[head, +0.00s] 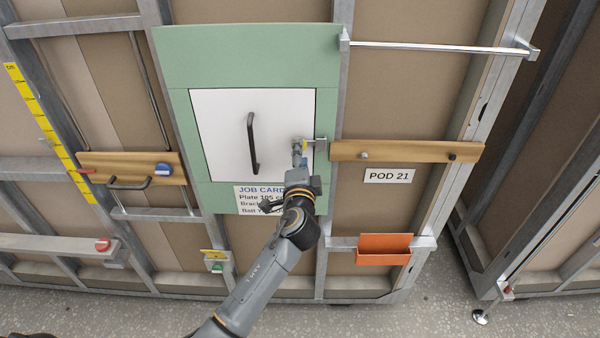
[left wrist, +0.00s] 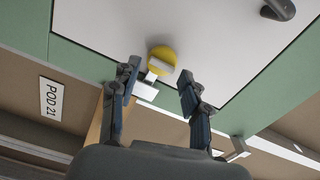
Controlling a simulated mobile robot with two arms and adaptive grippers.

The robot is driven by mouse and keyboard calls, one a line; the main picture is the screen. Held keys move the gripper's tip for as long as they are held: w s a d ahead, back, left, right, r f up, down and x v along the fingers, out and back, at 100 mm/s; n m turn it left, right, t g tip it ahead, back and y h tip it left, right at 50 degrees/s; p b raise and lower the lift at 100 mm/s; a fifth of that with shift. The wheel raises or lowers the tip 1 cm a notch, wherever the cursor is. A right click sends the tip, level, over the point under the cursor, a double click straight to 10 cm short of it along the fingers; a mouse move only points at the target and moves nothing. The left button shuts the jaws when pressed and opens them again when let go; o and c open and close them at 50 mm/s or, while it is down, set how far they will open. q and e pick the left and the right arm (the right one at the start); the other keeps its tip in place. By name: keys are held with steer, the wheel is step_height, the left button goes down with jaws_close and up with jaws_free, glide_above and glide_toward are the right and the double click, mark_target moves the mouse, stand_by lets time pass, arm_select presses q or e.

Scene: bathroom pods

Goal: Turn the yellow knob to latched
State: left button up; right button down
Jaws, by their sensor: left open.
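The yellow knob (left wrist: 163,53) is round and sits near the edge of the white panel (left wrist: 120,25), with a pale bar (left wrist: 160,68) across its lower part in the left wrist view. My left gripper (left wrist: 159,72) is open, its fingers apart on either side just short of the knob. Whether they touch it I cannot tell. In the head view my left gripper (head: 299,155) is at the panel's right edge and hides most of the knob. A metal latch piece (head: 320,144) shows to its right. My right gripper is not in view.
A black handle (head: 252,143) stands out on the white panel, left of my gripper. A wooden rail (head: 405,151) with two pegs is on the right, above the POD 21 sign (head: 388,176). An orange holder (head: 384,249) is lower right. A job card (head: 258,191) is partly behind my arm.

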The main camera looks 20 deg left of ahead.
arm_select(q)
steer(key=v, duration=0.9)
steer(key=shift+s, duration=0.1)
steer(key=s+d+f+g+h, duration=0.1)
steer(key=s+f+g+h, duration=0.15)
steer(key=f, duration=1.05)
steer(key=s+f+g+h, duration=0.1)
steer(key=f+g, duration=0.2)
steer(key=f, duration=0.9)
steer(key=s+a+f+n+g, duration=0.1)
steer(key=s+f+g, duration=0.1)
steer(key=s+f, duration=0.45)
steer(key=s+f+n+g, duration=0.1)
steer(key=s+f+g, duration=0.15)
steer(key=f, duration=0.75)
steer(key=s+a+f+n+g, duration=0.2)
steer(key=s+f, duration=0.4)
steer(key=s, duration=0.6)
steer(key=s+a+f+n+g+h, duration=0.1)
steer(key=s+a+f+n+g, duration=0.1)
steer(key=s+f, duration=0.5)
steer(key=s+a+f+n+g, duration=0.2)
steer(key=s+f, duration=0.4)
steer(key=s, duration=1.2)
steer(key=shift+a+f+n, duration=0.25)
steer(key=shift+a+n, duration=0.35)
steer(key=shift+n, duration=0.4)
steer(key=shift+h, duration=0.25)
